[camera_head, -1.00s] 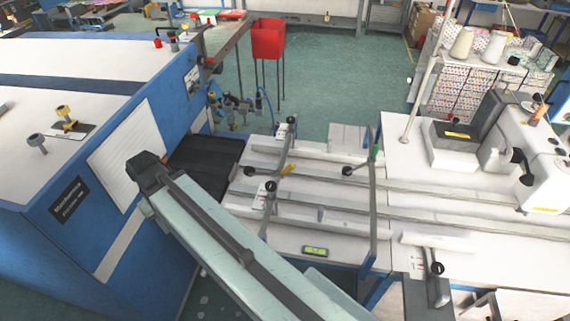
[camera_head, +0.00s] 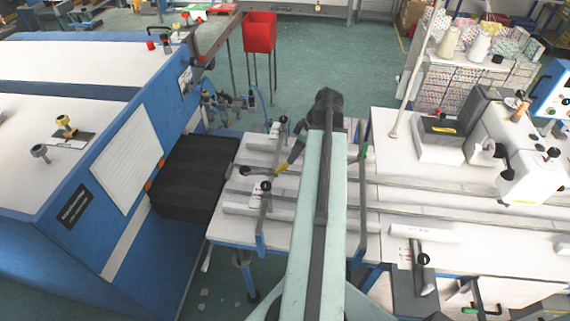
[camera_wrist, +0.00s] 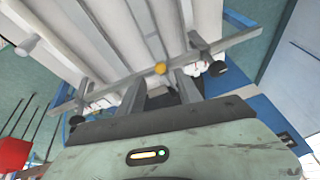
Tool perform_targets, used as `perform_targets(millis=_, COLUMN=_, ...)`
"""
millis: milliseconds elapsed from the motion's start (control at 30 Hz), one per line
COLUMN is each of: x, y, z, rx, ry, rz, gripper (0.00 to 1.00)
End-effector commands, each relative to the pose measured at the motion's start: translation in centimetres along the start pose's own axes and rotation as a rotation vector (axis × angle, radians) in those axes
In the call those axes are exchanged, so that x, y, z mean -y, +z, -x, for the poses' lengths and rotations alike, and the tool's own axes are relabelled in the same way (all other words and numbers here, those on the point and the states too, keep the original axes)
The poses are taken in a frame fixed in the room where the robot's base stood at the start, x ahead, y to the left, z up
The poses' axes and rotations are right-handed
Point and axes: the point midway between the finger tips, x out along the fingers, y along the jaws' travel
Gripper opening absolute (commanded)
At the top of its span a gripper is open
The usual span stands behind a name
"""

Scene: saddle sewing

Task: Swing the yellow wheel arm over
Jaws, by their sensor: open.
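The yellow wheel (camera_head: 281,169) sits midway along a grey bar (camera_head: 264,205) with black knobs, on the left part of the white table. In the wrist view the yellow wheel (camera_wrist: 160,68) shows as a small round knob on the slanted grey bar (camera_wrist: 115,83). My gripper (camera_wrist: 160,84) is open; its two grey fingers point at the bar, one to each side of the yellow wheel. I cannot tell whether they touch it. In the head view my arm hides part of the table, and the dark end of the arm reaches down close to the yellow wheel.
A blue and white machine (camera_head: 75,210) with a black block (camera_head: 190,175) stands left of the table. A second bar with a green tip (camera_head: 363,152) stands just right of my arm. A white sewing machine (camera_head: 535,180) is at the right. A red bin (camera_head: 259,36) stands behind.

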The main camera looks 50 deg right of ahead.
Motion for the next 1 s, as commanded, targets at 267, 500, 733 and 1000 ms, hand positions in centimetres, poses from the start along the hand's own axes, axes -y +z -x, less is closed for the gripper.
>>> perform_targets(millis=267, x=0.0, y=0.1, z=-2.0, rx=0.001, ry=-0.001, rz=0.003, gripper=0.41)
perform_targets(millis=500, x=0.0, y=0.2, z=-6.4, rx=0.001, ry=-0.001, rz=0.002, gripper=0.41)
perform_targets(millis=733, x=0.1, y=-0.1, z=-8.1, rx=0.001, ry=-0.001, rz=0.002, gripper=0.41)
perform_targets(millis=1000, x=0.1, y=-0.2, z=-7.9, rx=0.002, ry=-0.002, rz=0.003, gripper=0.19)
